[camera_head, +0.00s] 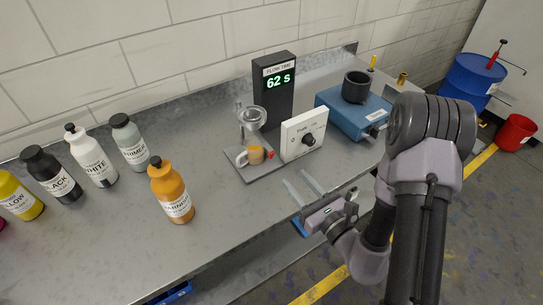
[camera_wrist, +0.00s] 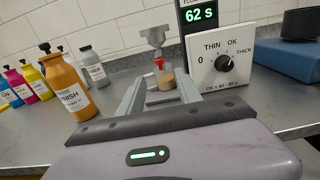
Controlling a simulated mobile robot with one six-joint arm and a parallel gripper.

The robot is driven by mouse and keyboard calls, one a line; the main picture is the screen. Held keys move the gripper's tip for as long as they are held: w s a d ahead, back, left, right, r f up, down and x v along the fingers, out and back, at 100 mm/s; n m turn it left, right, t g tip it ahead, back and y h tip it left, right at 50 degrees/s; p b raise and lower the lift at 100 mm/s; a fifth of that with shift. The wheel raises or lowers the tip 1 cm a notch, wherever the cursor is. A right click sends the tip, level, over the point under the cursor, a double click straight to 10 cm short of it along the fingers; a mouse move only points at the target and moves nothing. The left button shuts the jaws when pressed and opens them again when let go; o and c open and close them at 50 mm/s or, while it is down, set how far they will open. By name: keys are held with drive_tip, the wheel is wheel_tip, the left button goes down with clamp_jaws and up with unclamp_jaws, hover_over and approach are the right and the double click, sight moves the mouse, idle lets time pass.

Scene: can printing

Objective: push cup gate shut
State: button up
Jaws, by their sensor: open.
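The flow cup (camera_head: 252,116) is a clear funnel held above a stand, with "62 s" lit on the display (camera_head: 280,82) behind it. The cup also shows in the wrist view (camera_wrist: 155,38). The red gate (camera_wrist: 159,63) sits at the cup's underside, above a beaker of tan liquid (camera_wrist: 166,80).
A white dial panel (camera_head: 303,134) stands just right of the cup, with a blue device (camera_head: 352,110) beyond it. An orange varnish bottle (camera_head: 171,190) stands left of my gripper. More bottles line the left side. The bench front between is clear.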

sight(273, 154)
drive_tip(key=b+x, duration=0.9)
drive_tip(key=x, duration=0.4)
drive_tip(key=shift+a+r, duration=0.1)
drive_tip(key=shift+r, duration=0.05)
clamp_jaws()
